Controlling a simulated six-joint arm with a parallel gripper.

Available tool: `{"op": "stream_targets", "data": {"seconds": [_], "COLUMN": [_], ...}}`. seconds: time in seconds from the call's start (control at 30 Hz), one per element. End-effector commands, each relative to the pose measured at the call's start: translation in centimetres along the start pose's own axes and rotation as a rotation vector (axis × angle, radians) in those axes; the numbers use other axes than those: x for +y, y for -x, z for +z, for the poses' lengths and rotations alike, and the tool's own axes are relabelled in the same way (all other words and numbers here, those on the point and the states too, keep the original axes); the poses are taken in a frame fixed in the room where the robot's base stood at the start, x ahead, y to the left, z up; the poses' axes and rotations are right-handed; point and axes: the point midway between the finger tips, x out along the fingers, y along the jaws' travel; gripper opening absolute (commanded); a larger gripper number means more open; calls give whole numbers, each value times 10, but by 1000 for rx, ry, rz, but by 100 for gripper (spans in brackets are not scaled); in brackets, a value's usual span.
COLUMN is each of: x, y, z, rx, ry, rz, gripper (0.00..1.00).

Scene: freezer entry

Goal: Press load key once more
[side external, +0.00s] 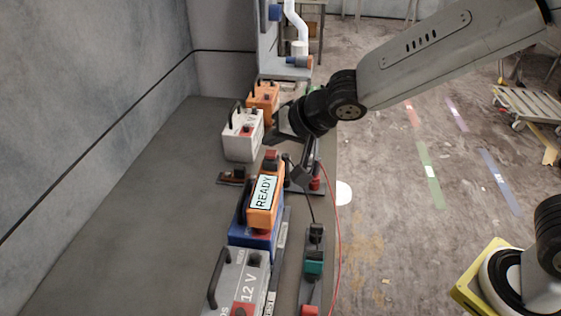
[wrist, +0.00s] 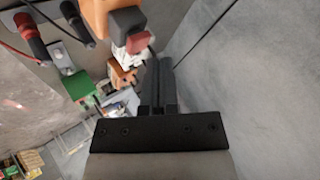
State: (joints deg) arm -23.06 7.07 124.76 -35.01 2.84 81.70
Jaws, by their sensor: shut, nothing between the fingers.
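An orange tester (side external: 277,193) with a lit screen reading READY (side external: 264,192) sits on a blue battery (side external: 252,236). A red key (side external: 271,156) stands at its far end; the tester (wrist: 101,18) and the key (wrist: 137,42) also show at the top of the wrist view. Whether this is the load key cannot be read. My gripper (side external: 272,139) is shut and empty, just beyond and above the key, apparently apart from it. Its closed fingers (wrist: 158,75) show in the wrist view, right of the key.
A white battery (side external: 243,140) and an orange one (side external: 263,97) stand beyond; a grey 12 V battery (side external: 236,280) stands nearer. Red and black clamps and cables lie along the bench's right edge, with a green block (side external: 314,262). The bench left of the batteries is clear up to the wall.

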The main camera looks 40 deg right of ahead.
Motion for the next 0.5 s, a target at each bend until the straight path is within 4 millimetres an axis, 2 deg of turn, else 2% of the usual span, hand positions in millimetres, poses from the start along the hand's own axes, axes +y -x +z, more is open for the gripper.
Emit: {"op": "stream_targets", "data": {"seconds": [0.5], "x": [-5], "y": [7], "z": [-6], "rx": [7], "ry": [-1], "rz": [2], "gripper": [0]}}
